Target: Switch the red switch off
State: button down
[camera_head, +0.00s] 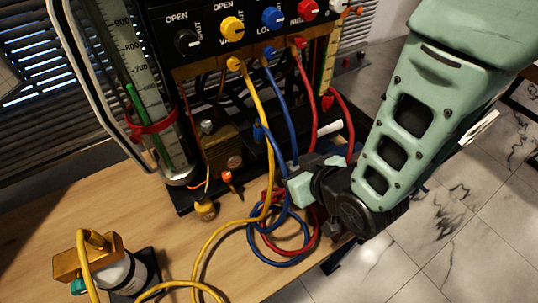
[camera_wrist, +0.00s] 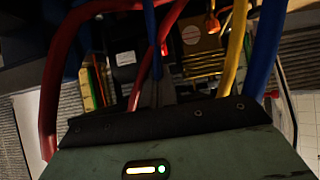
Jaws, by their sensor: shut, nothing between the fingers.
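I cannot surely make out the red switch in either view. In the head view a red knob (camera_head: 308,10) sits at the top of the black panel, right of the blue one. In the wrist view a small red piece (camera_wrist: 165,48) shows beyond the hoses, too small to identify. My gripper (camera_head: 305,188) is low in front of the rig, among the hoses; its fingertips are hidden in the head view. In the wrist view my gripper (camera_wrist: 163,92) is shut and empty, pointing toward the rig's lower part between the hoses.
Yellow (camera_head: 255,110), blue (camera_head: 281,108) and red (camera_head: 308,85) hoses hang from the panel and coil on the wooden table (camera_head: 130,205). A glass cylinder (camera_head: 140,80) stands at left. A brass-topped bottle (camera_head: 118,268) is at front left. Tiled floor lies right.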

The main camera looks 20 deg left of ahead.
jog(key=p+x, duration=0.4)
jog(key=x, duration=0.8)
jog(key=shift+w+a+f+y+b, duration=0.15)
jog(key=shift+y+b, duration=0.15)
jog(key=shift+b, duration=0.65)
jog(key=shift+t, duration=0.3)
jog(key=shift+r+p, duration=0.4)
jog(key=shift+r, duration=0.4)
